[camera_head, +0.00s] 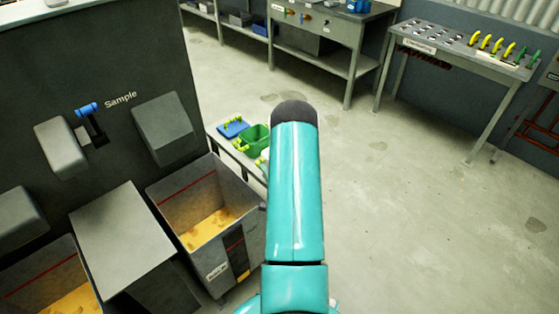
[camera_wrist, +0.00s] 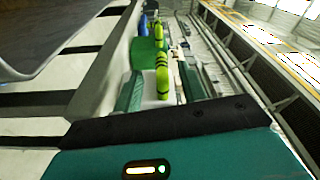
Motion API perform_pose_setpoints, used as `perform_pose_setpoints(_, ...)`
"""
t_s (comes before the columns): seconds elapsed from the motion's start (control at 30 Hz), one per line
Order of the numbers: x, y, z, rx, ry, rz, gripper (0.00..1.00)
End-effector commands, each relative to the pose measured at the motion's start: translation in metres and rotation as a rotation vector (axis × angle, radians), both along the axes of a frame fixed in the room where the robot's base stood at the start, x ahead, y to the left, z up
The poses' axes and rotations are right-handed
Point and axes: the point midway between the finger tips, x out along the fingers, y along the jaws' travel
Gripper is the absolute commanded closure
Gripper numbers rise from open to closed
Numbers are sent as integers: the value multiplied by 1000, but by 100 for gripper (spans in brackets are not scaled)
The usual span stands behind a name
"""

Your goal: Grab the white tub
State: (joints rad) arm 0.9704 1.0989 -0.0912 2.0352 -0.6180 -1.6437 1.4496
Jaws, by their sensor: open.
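A white tub (camera_head: 264,154) shows only as a small pale patch at the end of a low bench, with my teal arm covering its right side. In the wrist view a pale tub (camera_wrist: 150,91) with a yellow-green banded handle is in the upper middle, partly cut off below by my own teal and black part. A green tub (camera_head: 256,139) and a blue lid or tray (camera_head: 233,128) stand beside it on the bench.
A grey bin with yellow material (camera_head: 208,220) stands left of the bench, by a dark machine panel marked "Sample" (camera_head: 60,70). A work table (camera_head: 335,30) and a rack table with yellow and green handles (camera_head: 465,55) stand at the back. The floor right is clear.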

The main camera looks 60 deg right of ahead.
Motion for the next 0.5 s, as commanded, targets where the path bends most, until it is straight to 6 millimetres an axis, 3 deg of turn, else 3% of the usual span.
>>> perform_pose_setpoints(0.3, 42, -17, 3, -3, -1, 2, 59)
perform_pose_setpoints(0.5, 50, -21, 4, -1, -1, 0, 59)
